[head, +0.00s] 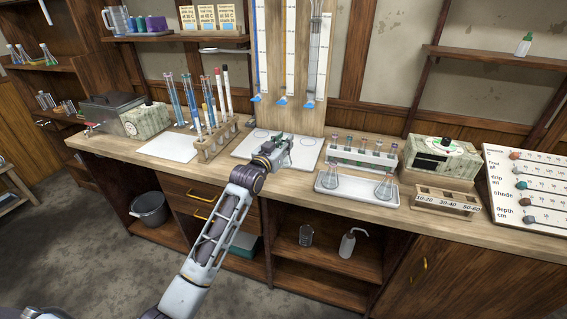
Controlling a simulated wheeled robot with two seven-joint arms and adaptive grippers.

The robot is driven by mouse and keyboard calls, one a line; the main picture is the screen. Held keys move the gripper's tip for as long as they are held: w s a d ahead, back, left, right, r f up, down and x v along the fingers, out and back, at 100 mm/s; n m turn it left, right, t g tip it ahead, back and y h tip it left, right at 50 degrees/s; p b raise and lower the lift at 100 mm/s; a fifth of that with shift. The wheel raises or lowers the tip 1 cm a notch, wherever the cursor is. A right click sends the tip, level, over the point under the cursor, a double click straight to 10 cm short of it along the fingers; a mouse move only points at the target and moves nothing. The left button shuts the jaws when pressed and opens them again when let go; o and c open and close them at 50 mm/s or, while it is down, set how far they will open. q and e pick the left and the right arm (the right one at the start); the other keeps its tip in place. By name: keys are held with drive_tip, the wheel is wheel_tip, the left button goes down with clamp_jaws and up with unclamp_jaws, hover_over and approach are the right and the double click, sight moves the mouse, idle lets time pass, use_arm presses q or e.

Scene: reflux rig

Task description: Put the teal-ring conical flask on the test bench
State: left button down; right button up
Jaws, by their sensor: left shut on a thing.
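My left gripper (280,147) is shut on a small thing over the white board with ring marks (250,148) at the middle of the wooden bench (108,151). The gripper mostly hides this thing, and I cannot tell whether it is the teal-ring flask or whether it touches the board. Two clear conical flasks (330,179) (383,189) stand upright on a white tray (352,191) to the right of the gripper. Their ring colours are too small to tell. My right gripper is not in view.
A wooden rack (214,148) of tall tubes stands left of the gripper. Tall burettes (289,50) rise behind it. A test tube rack (361,158), a dial box (439,158) and a labelled block (446,202) stand to the right. A white mat (168,147) lies bare at left.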

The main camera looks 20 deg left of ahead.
use_arm(q)
drive_tip(key=shift+f, duration=0.9)
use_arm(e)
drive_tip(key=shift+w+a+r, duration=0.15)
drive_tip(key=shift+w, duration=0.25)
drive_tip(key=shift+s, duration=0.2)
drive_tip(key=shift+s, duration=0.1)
use_arm(q)
drive_tip(key=shift+f, duration=0.3)
wheel_tip(320, 180, down, 4)
drive_tip(key=shift+r, duration=0.2)
drive_tip(key=shift+f, duration=0.4)
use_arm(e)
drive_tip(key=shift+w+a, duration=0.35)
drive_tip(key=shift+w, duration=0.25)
use_arm(q)
drive_tip(key=shift+f+b, duration=0.1)
drive_tip(key=shift+b, duration=0.2)
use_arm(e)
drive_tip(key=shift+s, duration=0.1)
